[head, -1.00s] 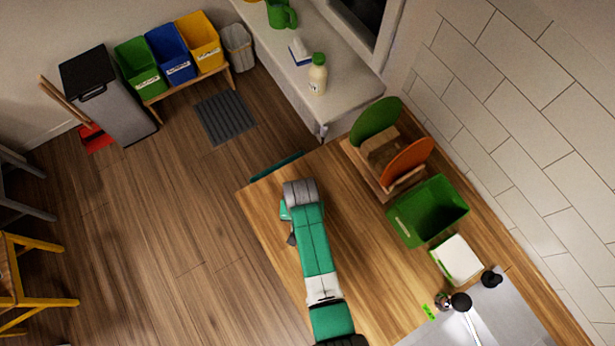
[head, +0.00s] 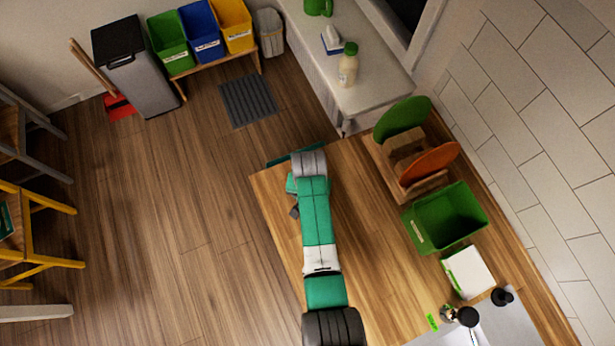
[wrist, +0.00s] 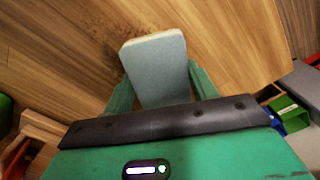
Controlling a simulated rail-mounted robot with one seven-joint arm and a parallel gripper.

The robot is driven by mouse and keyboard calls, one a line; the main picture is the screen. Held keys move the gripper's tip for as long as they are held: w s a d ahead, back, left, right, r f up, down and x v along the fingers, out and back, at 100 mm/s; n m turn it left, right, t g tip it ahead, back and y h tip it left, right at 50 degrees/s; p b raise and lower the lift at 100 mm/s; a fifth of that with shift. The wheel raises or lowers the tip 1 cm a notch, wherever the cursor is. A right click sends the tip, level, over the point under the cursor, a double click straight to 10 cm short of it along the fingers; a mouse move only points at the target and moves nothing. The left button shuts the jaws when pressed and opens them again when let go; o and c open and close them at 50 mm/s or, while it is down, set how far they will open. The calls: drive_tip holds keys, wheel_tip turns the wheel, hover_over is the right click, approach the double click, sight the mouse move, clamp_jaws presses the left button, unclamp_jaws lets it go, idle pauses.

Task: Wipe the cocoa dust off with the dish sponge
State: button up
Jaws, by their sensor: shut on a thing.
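The dish sponge (wrist: 156,66) is a pale blue pad with a whitish edge. In the wrist view my gripper (wrist: 160,88) is shut on it, one green finger on each side. The sponge's far end sticks out past the fingers, over the wooden counter. The cocoa dust (wrist: 118,42) is a dark brown speckled patch on the wood, beside and partly behind the sponge's upper left corner. I cannot tell whether the sponge touches the wood. In the head view my arm reaches over the counter's far left end and hides the sponge and dust.
On the counter (head: 375,245) to the right of my arm stand a wooden rack (head: 398,168) with green and orange plates, a green bin (head: 447,218) and a white stack (head: 470,272). A bottle (head: 348,66) stands on the pale ledge.

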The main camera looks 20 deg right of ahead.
drive_tip(key=shift+s+d+r+p, duration=0.1)
drive_tip(key=shift+s+d+p, duration=0.1)
drive_tip(key=shift+s+p, duration=2.05)
drive_tip(key=shift+s+d+p, duration=0.2)
drive_tip(key=shift+s+p, duration=1.35)
drive_tip(key=shift+s, duration=1.3)
wheel_tip(320, 180, up, 3)
drive_tip(key=shift+w+r+p, duration=0.1)
drive_tip(key=shift+p, duration=1.1)
drive_tip(key=shift+r, duration=2.3)
